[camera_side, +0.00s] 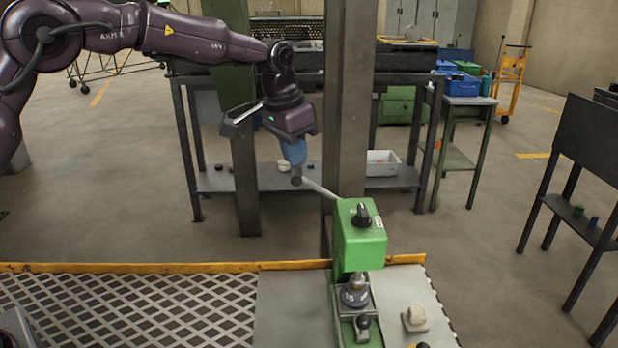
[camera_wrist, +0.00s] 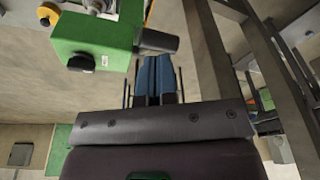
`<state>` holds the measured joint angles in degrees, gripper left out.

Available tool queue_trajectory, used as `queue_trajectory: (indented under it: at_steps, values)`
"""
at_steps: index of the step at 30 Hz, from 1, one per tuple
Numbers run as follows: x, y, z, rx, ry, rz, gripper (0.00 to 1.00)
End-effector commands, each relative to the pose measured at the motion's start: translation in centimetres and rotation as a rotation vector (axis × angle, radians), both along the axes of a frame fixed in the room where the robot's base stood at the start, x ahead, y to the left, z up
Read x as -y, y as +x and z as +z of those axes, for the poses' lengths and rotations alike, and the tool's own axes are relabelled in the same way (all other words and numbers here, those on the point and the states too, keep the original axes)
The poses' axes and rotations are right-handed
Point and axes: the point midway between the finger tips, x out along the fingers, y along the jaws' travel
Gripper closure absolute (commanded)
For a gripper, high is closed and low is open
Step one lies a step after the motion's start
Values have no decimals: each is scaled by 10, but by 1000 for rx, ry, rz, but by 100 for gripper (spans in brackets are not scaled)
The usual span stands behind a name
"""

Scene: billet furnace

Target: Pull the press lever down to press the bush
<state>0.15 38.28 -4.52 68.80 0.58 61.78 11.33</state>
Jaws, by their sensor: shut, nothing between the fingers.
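The green press (camera_side: 360,240) stands at the front edge of the bench. Its lever (camera_side: 318,189) sticks out to the left and slopes slightly up to a dark knob (camera_side: 296,180). My gripper (camera_side: 295,165) has its blue fingers together, pointing down right above the knob, touching or nearly so. In the wrist view the shut fingers (camera_wrist: 156,60) end beside the dark lever end (camera_wrist: 159,41), next to the green press head (camera_wrist: 95,38). Under the ram sits a grey round part (camera_side: 355,295), probably the bush in its seat; the ram partly hides it.
A bench with a mesh top (camera_side: 130,305) and a yellow edge strip lies left of the press. A pale part (camera_side: 415,319) lies on the bench right of the press. A steel column (camera_side: 347,100) rises close behind the lever. A dark table stands at the right.

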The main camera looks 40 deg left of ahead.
Motion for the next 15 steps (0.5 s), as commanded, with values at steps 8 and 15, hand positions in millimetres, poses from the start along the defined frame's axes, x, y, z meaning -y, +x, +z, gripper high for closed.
queue_trajectory:
  at_steps: [8,15]
  values:
    - [0,0,-9,-1,0,0,100]
    - [0,0,-15,0,0,0,100]
